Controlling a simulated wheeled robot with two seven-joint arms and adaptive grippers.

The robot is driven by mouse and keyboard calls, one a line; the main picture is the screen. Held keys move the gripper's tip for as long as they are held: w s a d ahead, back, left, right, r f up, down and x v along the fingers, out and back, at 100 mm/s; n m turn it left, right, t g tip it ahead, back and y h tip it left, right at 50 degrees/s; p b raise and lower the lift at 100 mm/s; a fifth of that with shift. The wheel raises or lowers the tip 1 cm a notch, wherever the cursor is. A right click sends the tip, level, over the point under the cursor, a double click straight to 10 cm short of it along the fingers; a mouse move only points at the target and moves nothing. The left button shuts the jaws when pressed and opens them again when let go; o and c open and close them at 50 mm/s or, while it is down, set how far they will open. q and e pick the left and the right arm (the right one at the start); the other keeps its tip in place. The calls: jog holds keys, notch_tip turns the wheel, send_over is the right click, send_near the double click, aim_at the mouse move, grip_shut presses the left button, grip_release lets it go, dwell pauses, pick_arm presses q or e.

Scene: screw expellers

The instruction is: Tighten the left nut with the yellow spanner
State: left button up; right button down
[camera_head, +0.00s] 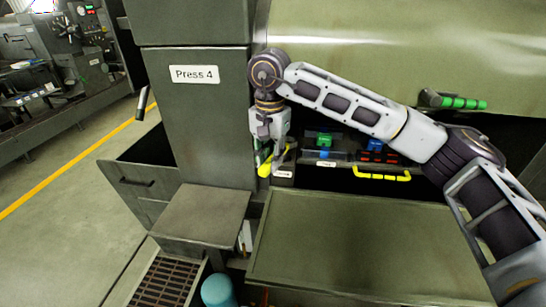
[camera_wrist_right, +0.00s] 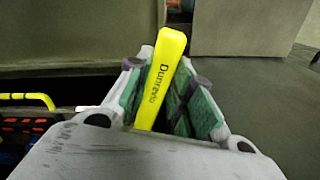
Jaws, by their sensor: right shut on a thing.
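The yellow spanner (camera_head: 264,170) shows in the head view below my right gripper (camera_head: 274,148), by the lower right edge of the Press 4 column. In the right wrist view, the yellow spanner (camera_wrist_right: 163,75), with dark lettering on it, stands up between the green-padded fingers of my right gripper (camera_wrist_right: 170,88). The gripper is shut on it. The spanner's other end is hidden by the gripper in the wrist view. I cannot make out the left nut in either view. My left gripper is not in view.
The Press 4 column (camera_head: 194,120) stands left of my right gripper. A shelf opening to the right holds green and blue items (camera_head: 324,142), with a yellow handle (camera_head: 381,176) at its front. A flat green cover (camera_head: 360,245) and a small ledge (camera_head: 204,212) lie below.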

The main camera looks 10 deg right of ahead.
aim_at(266, 167)
jog(key=shift+s+a+f+n, duration=0.15)
jog(key=shift+s+a+f, duration=0.2)
jog(key=shift+s, duration=0.3)
jog(key=shift+s+a+f+n, duration=0.15)
jog(key=shift+s+a+f, duration=0.15)
jog(key=shift+s, duration=0.3)
jog(key=s+a, duration=0.1)
jog(key=s+a+r, duration=0.1)
jog(key=shift+s+r+b, duration=0.15)
jog(key=shift+s+b, duration=0.2)
jog(key=shift+d, duration=0.4)
jog(key=s+a+r+b, duration=0.1)
jog(key=s+a, duration=0.1)
jog(key=s, duration=0.5)
jog(key=shift+s+b, duration=0.3)
jog(key=shift+s, duration=0.05)
jog(key=shift+r, duration=0.15)
